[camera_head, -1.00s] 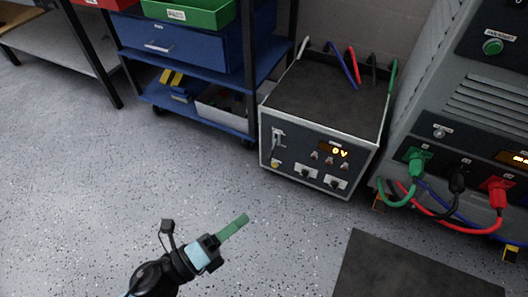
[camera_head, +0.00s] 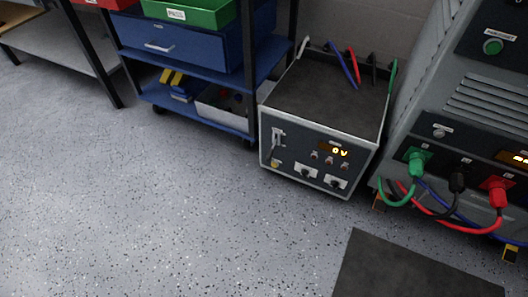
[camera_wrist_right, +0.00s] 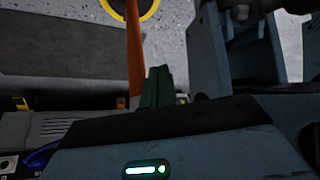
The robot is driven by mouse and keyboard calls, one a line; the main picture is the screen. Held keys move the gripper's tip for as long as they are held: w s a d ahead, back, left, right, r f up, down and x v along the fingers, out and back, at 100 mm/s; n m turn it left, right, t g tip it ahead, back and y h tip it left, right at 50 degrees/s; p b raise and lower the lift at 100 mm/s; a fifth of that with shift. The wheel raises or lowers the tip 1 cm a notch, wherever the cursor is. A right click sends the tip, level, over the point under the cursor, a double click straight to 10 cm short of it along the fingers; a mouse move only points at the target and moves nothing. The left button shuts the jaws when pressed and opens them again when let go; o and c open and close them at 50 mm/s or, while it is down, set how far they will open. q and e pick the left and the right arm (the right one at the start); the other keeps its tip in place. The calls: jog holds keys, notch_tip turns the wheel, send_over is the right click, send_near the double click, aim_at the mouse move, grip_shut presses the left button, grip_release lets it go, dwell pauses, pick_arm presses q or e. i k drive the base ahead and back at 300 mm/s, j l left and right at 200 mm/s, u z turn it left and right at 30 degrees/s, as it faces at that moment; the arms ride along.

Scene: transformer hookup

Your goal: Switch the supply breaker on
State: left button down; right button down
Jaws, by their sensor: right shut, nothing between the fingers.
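The supply is a grey box (camera_head: 319,151) on the floor by the wall, with a dark top and a dark front panel. Its display (camera_head: 338,150) reads 0 V. A pale breaker lever (camera_head: 277,143) sits at the left of the panel; it is too small to tell its position surely. No gripper is near the lever in the head view. My right gripper (camera_wrist_right: 157,88) shows its green fingers together in the right wrist view, shut and empty, apart from the supply. My left gripper is out of view.
A blue cart (camera_head: 183,60) stands left of the supply. A tall grey cabinet (camera_head: 463,110) stands at its right, with green, black and red plugs and cables low on its front. A dark mat (camera_head: 410,270) lies in front. The speckled floor before the supply is clear.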

aim_at(271, 152)
jog(key=i+j+z, duration=0.2)
jog(key=j, duration=0.35)
jog(key=i+j+z, duration=0.25)
jog(key=j, duration=0.25)
jog(key=i+j+z, duration=0.1)
jog(key=j, duration=0.2)
jog(key=i+j+z, duration=0.2)
jog(key=i, duration=0.25)
